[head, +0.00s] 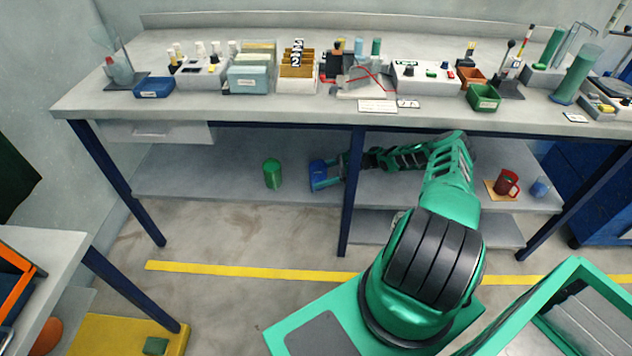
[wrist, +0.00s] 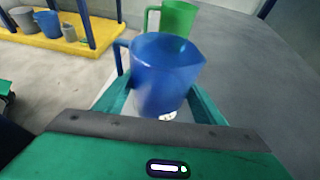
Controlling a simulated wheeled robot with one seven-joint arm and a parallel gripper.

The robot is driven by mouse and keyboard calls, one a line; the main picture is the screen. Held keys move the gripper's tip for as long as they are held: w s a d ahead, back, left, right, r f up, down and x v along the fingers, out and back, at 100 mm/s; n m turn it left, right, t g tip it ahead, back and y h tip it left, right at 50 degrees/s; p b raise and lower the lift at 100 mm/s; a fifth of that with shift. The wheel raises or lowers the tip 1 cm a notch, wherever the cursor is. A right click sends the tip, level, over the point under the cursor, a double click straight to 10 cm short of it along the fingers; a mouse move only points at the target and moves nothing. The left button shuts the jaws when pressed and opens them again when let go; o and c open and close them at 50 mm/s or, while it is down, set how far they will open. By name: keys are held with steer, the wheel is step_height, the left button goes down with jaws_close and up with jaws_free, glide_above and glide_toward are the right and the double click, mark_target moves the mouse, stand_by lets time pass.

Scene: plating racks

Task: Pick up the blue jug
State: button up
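The blue jug (head: 317,169) is on the lower shelf of the long bench, at the end of my outstretched arm. In the wrist view the blue jug (wrist: 166,75) fills the space between my two green fingers, with its handle to the left. My gripper (head: 327,177) is small and partly hidden in the head view. In the wrist view my gripper (wrist: 162,92) has one finger on each side of the jug, close to its wall. I cannot tell whether the fingers press on it.
A green jug (wrist: 178,17) stands just beyond the blue one; it also shows in the head view (head: 272,174). A blue bench leg (head: 352,190) is near my forearm. A red mug (head: 507,183) is farther right on the shelf. The benchtop above is crowded.

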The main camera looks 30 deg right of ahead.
steer(key=shift+f, duration=0.1)
steer(key=shift+c, duration=0.3)
steer(key=c, duration=0.7)
steer(key=shift+c, duration=0.3)
